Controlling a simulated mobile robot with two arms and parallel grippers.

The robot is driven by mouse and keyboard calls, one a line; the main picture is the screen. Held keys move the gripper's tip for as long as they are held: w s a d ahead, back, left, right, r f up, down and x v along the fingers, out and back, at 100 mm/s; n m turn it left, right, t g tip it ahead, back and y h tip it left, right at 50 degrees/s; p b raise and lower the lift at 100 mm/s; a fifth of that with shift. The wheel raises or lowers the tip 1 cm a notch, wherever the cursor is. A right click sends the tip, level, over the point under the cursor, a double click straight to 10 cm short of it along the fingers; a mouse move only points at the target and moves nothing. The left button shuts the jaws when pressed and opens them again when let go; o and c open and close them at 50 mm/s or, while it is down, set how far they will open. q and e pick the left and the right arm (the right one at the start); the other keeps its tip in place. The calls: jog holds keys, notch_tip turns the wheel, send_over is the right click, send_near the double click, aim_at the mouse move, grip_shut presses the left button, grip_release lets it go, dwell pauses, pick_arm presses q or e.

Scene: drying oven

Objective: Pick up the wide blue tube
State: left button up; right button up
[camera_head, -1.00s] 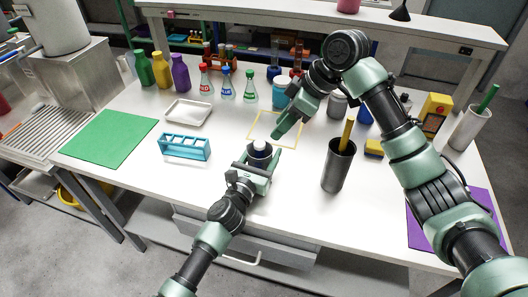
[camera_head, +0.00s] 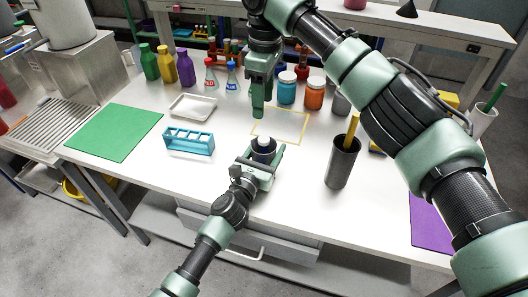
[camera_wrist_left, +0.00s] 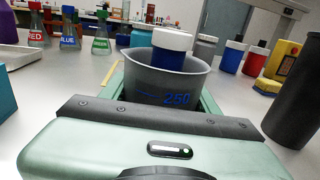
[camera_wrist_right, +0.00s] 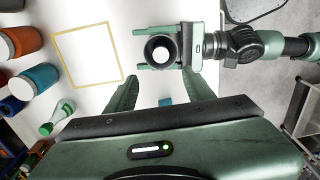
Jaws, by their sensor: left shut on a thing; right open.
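The wide blue tube (camera_wrist_left: 169,53) has a white cap and stands in a dark grey beaker (camera_wrist_left: 160,84) marked 250. In the head view only its white cap (camera_head: 264,140) shows above the beaker rim; its lower part is hidden inside. My left gripper (camera_head: 262,157) is shut on the beaker, at the table's front middle. My right gripper (camera_head: 259,108) is open and empty, pointing down, and appears above and behind the beaker. In the right wrist view the cap (camera_wrist_right: 160,52) lies beyond the open fingertips, apart from them.
A yellow square outline (camera_head: 299,134) is behind the beaker. A blue rack (camera_head: 188,142) stands to the left, and a dark cup (camera_head: 341,165) with a yellow stick to the right. Jars (camera_head: 314,95) and flasks (camera_head: 231,78) stand behind. The table around the left gripper is fairly clear.

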send_over(264, 139)
jog(key=f, duration=0.6)
jog(key=shift+w, duration=0.35)
jog(key=f, duration=0.5)
jog(key=shift+s+f, duration=0.3)
grip_shut()
